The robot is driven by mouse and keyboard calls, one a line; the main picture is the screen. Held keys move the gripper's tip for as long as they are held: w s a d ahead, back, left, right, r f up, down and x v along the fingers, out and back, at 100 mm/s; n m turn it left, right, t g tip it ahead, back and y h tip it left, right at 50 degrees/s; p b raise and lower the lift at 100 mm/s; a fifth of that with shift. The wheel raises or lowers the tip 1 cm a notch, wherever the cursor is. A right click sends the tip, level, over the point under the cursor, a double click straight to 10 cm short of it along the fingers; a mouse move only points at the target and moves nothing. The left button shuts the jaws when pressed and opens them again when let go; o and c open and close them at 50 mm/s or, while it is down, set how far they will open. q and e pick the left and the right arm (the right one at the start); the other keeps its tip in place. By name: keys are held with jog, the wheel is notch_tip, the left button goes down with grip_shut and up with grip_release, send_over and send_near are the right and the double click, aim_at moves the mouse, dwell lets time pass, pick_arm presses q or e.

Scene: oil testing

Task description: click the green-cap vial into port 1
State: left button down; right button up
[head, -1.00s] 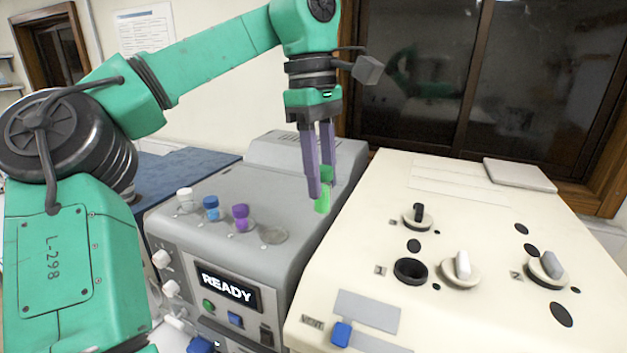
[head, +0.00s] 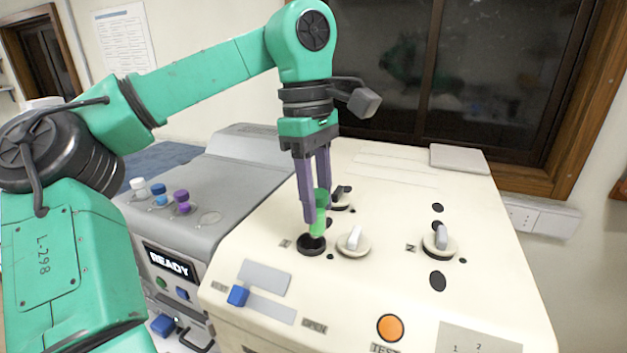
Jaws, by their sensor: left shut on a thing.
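My left gripper (head: 314,207) is shut on the green-cap vial (head: 318,222), which has a dark green cap and a bright green body. It holds the vial nearly upright over a round black port (head: 311,246) on the cream machine (head: 270,222). The vial's lower end overlaps the port's back rim in the head view; I cannot tell whether it has entered the opening. A small label beside this port is too small to read surely. A white lever knob (head: 353,238) is just right of the port. My right gripper is not in view.
Vials with white (head: 138,184), blue (head: 159,189) and purple (head: 182,198) caps stand in the grey unit, beside an empty round spot (head: 209,218). Another lever knob (head: 441,238) stands to the right. A blue switch (head: 238,296) and orange button (head: 390,327) are in front.

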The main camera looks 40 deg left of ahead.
pick_arm(q)
jog(key=shift+s, duration=0.1)
jog(key=shift+s+a+f, duration=0.1)
jog(key=shift+s+a, duration=0.15)
jog(key=shift+a, duration=0.3)
jog(key=shift+w+d+f, duration=0.15)
jog(key=shift+d, duration=0.3)
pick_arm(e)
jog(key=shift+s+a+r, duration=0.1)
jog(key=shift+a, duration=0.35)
pick_arm(q)
jog(key=shift+a, duration=0.15)
jog(key=shift+f, duration=0.2)
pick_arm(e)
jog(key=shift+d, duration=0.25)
pick_arm(q)
jog(key=shift+a+f, duration=0.1)
